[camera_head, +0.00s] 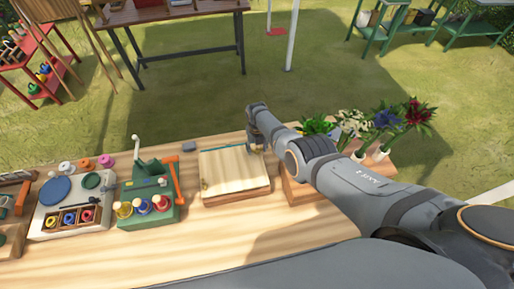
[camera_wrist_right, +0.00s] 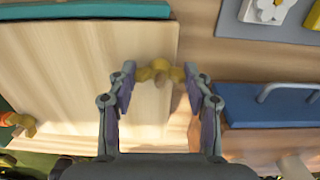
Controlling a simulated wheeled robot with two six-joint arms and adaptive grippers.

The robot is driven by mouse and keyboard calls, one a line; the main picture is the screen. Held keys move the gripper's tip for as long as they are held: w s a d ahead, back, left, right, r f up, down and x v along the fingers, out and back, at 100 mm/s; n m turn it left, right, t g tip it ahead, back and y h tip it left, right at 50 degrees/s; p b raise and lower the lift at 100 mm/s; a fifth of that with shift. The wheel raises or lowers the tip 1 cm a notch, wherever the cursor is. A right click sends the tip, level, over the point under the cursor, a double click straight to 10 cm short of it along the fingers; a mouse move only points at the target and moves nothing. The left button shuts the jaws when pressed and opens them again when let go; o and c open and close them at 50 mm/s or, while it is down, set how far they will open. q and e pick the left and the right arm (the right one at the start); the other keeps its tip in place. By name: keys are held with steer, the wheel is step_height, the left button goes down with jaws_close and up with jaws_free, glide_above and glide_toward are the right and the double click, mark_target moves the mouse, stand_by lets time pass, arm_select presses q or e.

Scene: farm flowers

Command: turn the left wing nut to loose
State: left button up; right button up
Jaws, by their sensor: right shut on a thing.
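A pale wooden press board (camera_head: 235,170) lies on the workbench, and it fills the left of the right wrist view (camera_wrist_right: 75,70). My right gripper (camera_head: 256,143) is at the board's right back corner in the head view. A second yellow-orange wing nut (camera_wrist_right: 20,122) shows at the far left of that view, apart from the gripper. The wing nut's thread is hidden. My left gripper is in neither view.
Flowers in white vases (camera_head: 382,152) stand right, behind my right arm. A blue block with a metal handle (camera_wrist_right: 270,105) lies right of the gripper. Bare bench (camera_head: 235,225) is in front.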

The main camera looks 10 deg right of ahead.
steer(key=o, duration=1.2)
steer(key=shift+c, duration=0.2)
